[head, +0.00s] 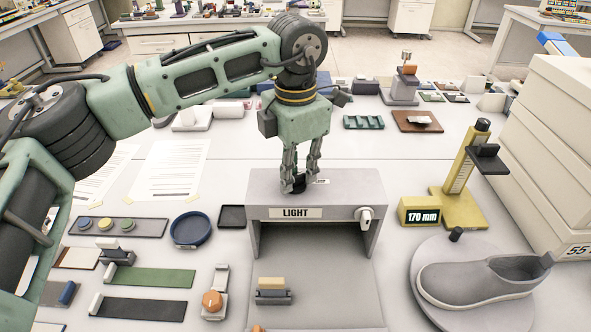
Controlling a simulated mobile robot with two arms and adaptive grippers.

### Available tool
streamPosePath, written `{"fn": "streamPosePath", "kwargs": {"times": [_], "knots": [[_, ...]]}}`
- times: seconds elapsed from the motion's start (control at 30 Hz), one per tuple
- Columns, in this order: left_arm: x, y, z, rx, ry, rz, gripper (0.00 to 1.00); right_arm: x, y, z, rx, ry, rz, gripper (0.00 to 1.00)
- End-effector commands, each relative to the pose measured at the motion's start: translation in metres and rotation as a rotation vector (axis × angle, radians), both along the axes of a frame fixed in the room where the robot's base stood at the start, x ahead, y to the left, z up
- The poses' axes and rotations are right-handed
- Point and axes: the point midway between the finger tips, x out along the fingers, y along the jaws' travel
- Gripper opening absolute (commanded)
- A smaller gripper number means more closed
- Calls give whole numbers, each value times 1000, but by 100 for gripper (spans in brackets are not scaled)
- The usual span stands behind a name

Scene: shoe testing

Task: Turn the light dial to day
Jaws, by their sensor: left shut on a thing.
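The light box (350,182) is a grey open-fronted hood with a "LIGHT" sign on its front. The light dial (298,187) is a small dark knob on top of the box, mostly hidden by the fingers. My left gripper (299,180) points straight down and is shut on the dial. A small label (322,181) shows just right of the fingers, too small and partly covered to read. I cannot tell which setting the dial points to. My right gripper is not in view.
A white knob (365,216) sits on the box's front right. A grey shoe (470,280) rests on a round stand at the right, near a yellow "170 mm" gauge (460,205). A blue round dish (190,229), strips and small blocks lie left of the box.

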Motion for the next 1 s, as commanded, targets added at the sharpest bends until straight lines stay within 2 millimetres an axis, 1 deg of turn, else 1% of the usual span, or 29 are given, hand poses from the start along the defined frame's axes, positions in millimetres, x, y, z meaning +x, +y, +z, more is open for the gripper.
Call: {"fn": "streamPosePath", "kwargs": {"times": [0.27, 0.47, 1.0], "knots": [[0, 0, -1, 0, -1, 32, 0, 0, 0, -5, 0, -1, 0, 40], [1, 0, -2, -2, -2, 132, 0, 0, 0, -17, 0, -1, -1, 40], [1, 0, -2, -2, -4, 622, 0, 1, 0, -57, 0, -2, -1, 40]]}}
